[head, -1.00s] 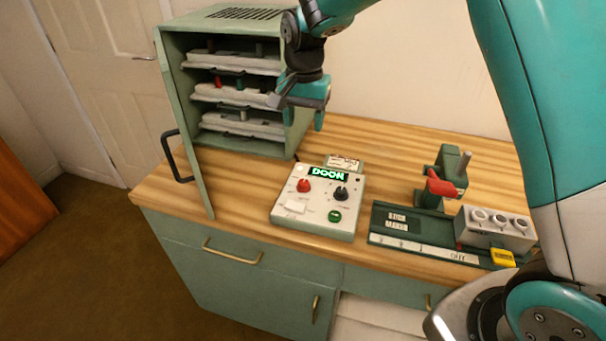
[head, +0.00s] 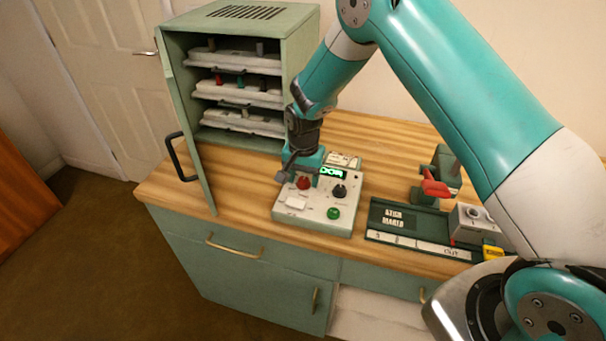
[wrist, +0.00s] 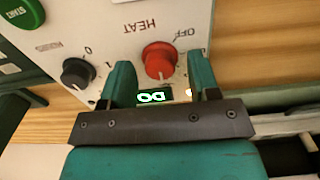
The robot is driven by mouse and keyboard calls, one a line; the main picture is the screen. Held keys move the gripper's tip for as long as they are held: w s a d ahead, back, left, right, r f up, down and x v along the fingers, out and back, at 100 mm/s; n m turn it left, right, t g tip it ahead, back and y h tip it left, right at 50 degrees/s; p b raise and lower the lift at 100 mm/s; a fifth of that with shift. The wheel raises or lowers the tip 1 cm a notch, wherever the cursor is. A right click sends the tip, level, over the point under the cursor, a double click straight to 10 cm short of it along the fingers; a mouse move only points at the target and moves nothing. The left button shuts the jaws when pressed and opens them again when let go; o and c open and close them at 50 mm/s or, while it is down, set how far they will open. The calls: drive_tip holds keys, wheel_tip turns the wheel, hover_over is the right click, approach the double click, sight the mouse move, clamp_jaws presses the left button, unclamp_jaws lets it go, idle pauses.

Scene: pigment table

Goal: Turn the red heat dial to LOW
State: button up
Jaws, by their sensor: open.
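The red heat dial (head: 304,182) sits on the upper left of the white control box (head: 290,213). In the wrist view the red dial (wrist: 160,62) shows under the word HEAT, with OFF printed near it; the other marks around it are hard to read. My gripper (head: 304,176) is just above the box, over the dial. In the wrist view its two green fingers (wrist: 162,75) are open, one on each side of the dial, with gaps between. The lit green display (wrist: 154,97) shows partly between the fingers.
A black dial (head: 340,191) and a green START button (head: 333,213) are on the same box. An open cabinet (head: 250,40) with trays stands behind to the left. A dark green device with a red lever (head: 434,187) stands to the right.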

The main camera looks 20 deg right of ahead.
drive_tip(key=c, duration=0.9)
drive_tip(key=shift+c, duration=0.2)
drive_tip(key=shift+f+n, duration=0.1)
drive_tip(key=shift+n, duration=0.3)
drive_tip(key=n+b, duration=0.2)
drive_tip(key=n, duration=0.2)
drive_tip(key=shift+w, duration=0.1)
drive_tip(key=n+b, duration=0.1)
drive_tip(key=n, duration=0.3)
drive_tip(key=n+b, duration=0.1)
drive_tip(key=n, duration=0.4)
drive_tip(key=shift+n+b, duration=0.35)
drive_tip(key=shift+n, duration=1.55)
